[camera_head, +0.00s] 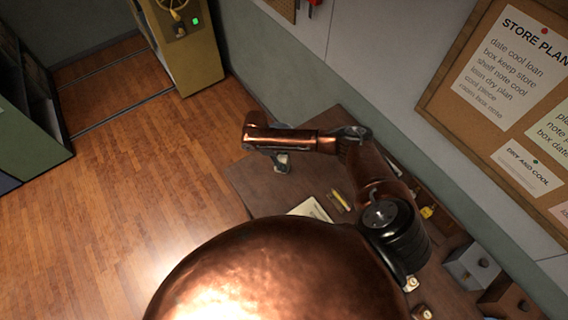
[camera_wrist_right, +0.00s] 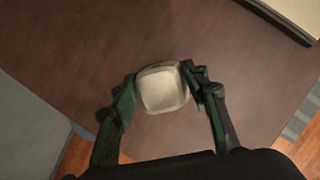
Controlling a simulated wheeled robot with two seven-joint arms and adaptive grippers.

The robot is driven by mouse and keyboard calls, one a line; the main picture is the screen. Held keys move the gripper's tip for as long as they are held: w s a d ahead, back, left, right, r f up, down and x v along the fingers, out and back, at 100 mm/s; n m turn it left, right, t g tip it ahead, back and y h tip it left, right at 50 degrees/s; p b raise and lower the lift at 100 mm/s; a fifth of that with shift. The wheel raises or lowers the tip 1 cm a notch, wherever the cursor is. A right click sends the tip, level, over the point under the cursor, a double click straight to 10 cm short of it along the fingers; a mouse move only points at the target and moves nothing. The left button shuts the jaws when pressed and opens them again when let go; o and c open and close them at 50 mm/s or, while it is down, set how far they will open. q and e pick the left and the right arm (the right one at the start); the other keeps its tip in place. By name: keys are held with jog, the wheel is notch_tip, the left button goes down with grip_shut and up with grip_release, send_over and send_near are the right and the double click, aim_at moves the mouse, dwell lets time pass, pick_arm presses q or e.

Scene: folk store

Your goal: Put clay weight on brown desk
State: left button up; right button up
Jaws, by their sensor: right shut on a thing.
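My right gripper (camera_head: 281,163) is over the brown desk (camera_head: 255,188) near its far end in the head view. In the right wrist view its two fingers (camera_wrist_right: 161,82) are closed on the clay weight (camera_wrist_right: 162,90), a pale beige block with rounded edges. The bare brown desk top (camera_wrist_right: 235,60) lies beneath it; I cannot tell whether the weight touches the desk. In the head view the weight is mostly hidden by the gripper. My left gripper is not in view.
A paper pad (camera_head: 311,209) and a yellow pencil-like item (camera_head: 341,200) lie on the desk. Grey and brown boxes (camera_head: 470,266) stand along the wall side. A cork board (camera_head: 500,90) hangs on the wall. Wooden floor (camera_head: 130,190) is open to the left.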

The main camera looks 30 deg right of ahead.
aim_at(284, 164)
jog(key=shift+w+d+f, duration=0.15)
jog(key=shift+d+f, duration=0.1)
notch_tip(284, 164, down, 3)
jog(key=shift+w+f, duration=0.1)
jog(key=o, duration=1.4)
jog(key=shift+o, duration=0.2)
jog(key=b+v, duration=0.1)
jog(key=v, duration=1.1)
